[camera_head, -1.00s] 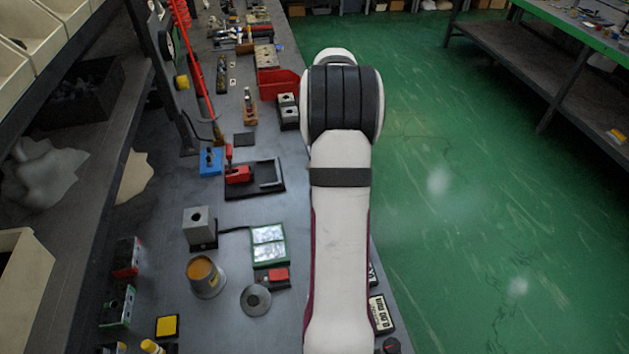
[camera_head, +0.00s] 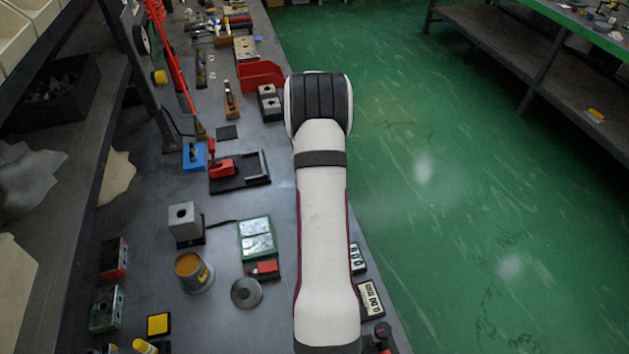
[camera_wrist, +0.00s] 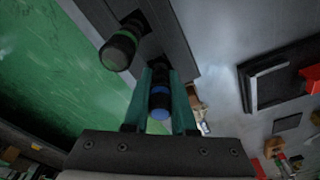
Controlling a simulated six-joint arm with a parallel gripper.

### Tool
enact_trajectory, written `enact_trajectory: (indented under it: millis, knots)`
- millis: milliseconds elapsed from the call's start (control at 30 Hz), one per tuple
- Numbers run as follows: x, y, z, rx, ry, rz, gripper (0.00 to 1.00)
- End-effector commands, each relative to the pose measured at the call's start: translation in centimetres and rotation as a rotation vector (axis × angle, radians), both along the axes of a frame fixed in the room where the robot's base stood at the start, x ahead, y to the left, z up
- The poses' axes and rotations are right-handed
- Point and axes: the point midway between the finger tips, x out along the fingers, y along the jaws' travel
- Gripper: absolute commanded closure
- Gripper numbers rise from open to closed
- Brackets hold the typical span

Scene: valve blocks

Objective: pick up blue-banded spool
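The blue-banded spool (camera_wrist: 160,101) shows in the wrist view as a dark cylinder with a blue band and bluish end. It stands out from a dark block (camera_wrist: 186,52). My gripper (camera_wrist: 160,82) has its two green fingers on either side of it, with what look like narrow gaps between. A green-banded spool (camera_wrist: 119,49) stands in the same block, up and left of my fingers. In the head view my arm hides the gripper and both spools.
In the head view, the bench holds a red clamp on a black base (camera_head: 240,171), a grey block (camera_head: 184,222), an orange-topped cup (camera_head: 193,272) and a grey disc (camera_head: 246,292). A red bin (camera_head: 261,76) stands farther back. Green floor (camera_head: 450,220) lies to the right.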

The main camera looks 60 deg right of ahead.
Motion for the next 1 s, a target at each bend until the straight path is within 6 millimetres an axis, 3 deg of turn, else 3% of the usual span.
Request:
enact_trajectory:
  millis: [33, 100, 600, 867, 1000]
  knots:
    - [0.0, 0.0, 0.0, 0.000, 0.000, 0.000, 0.91]
    - [0.0, 0.0, 0.0, 0.000, 0.000, 0.000, 1.00]
    - [0.0, 0.0, 0.3, -0.002, 0.000, 0.000, 1.00]
    - [0.0, -0.1, 4.3, -0.004, 0.000, -0.001, 1.00]
    - [-3.1, -0.1, 6.0, -0.002, 0.001, -0.005, 1.00]
